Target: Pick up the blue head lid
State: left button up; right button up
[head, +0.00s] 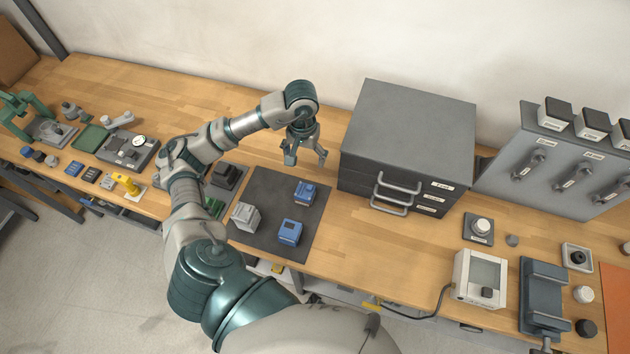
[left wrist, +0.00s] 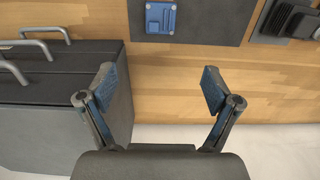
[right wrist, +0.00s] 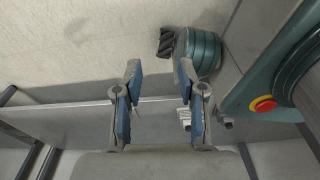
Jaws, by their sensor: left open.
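Two blue parts lie on the dark mat (head: 262,248): one at its back (head: 305,192), one near its front right (head: 290,232). I cannot tell which is the blue head lid. My left gripper (head: 305,158) is open and empty, above the table behind the mat and left of the drawer cabinet. In the left wrist view one blue part (left wrist: 160,17) shows at the top edge, beyond and apart from the open fingers (left wrist: 157,90). My right gripper (right wrist: 158,82) is open and empty in its own wrist view, away from the mat.
A grey block (head: 245,217) sits on the mat's left side. The grey drawer cabinet (head: 405,135) stands close right of my left gripper, its handles facing the front. Darker parts (head: 223,177) lie left of the mat. Bare wood lies behind the mat.

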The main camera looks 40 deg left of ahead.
pick_arm(q)
send_over(306, 188)
notch_tip(306, 188, down, 6)
jog(key=f, duration=0.2)
jog(key=f+p, duration=0.1)
jog(key=f, duration=0.2)
jog(key=shift+w+a+f+p, duration=0.1)
jog(key=shift+a+f+p, duration=0.15)
jog(key=shift+f+p, duration=0.1)
jog(key=shift+f, duration=0.25)
jog(key=shift+d+f, duration=0.1)
jog(key=shift+f, duration=0.25)
notch_tip(306, 188, down, 4)
jog(key=shift+w+r+p, duration=0.15)
jog(key=shift+p, duration=0.55)
jog(key=shift+f, duration=0.4)
jog(key=c, duration=1.3)
pick_arm(e)
jog(key=r, duration=0.1)
jog(key=s+r, duration=0.1)
jog(key=r, duration=0.1)
jog(key=shift+s+r, duration=0.1)
jog(key=shift+s, duration=0.1)
pick_arm(q)
jog(key=shift+c, duration=0.2)
